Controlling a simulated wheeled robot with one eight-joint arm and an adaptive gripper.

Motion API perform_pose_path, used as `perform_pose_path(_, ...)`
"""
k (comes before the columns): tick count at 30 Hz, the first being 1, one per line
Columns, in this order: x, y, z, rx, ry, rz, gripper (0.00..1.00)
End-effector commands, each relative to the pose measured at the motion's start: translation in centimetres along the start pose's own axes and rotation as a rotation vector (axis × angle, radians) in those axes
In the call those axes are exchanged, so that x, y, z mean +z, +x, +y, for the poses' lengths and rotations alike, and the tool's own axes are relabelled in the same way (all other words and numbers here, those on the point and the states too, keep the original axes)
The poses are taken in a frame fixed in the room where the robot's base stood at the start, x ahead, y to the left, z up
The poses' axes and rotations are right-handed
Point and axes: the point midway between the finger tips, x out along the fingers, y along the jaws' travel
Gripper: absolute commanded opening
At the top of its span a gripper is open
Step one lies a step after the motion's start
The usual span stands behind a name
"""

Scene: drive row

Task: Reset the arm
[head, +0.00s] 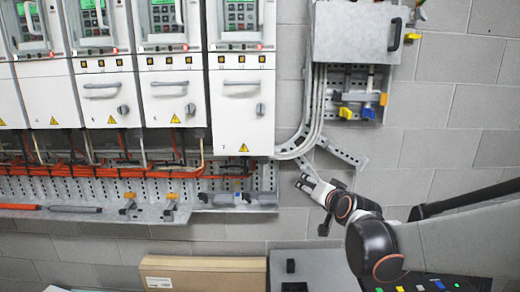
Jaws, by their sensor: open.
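My gripper (309,186) is at the end of my arm, which reaches in from the lower right in the head view. It is open and I see nothing between its fingers. It is seen from behind at a small size, in front of the grey block wall, below the grey metal bracket (347,155) and to the right of the perforated tray's end. I cannot tell how far it is from the wall.
White drive cabinets (243,115) stand in a row at the left, above orange cables and a perforated tray (100,190). A grey box (355,35) with a black handle hangs above my gripper. A cardboard box (205,275) and a grey case (315,270) lie below.

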Motion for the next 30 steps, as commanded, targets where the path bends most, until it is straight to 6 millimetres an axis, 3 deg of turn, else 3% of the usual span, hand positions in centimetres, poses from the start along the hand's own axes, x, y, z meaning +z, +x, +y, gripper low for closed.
perform_pose_path(1, 0.3, -1.7, -0.2, 0.011, -0.026, -0.028, 0.67)
perform_pose_path(11, 4.2, -12.4, 0.3, 0.101, -0.204, -0.229, 0.67)
perform_pose_path(21, 10.1, -23.6, 3.8, 0.216, -0.371, -0.435, 0.67)
perform_pose_path(27, 13.2, -28.8, 6.3, 0.278, -0.443, -0.534, 0.67)
perform_pose_path(30, 14.2, -30.3, 7.2, 0.298, -0.464, -0.563, 0.67)
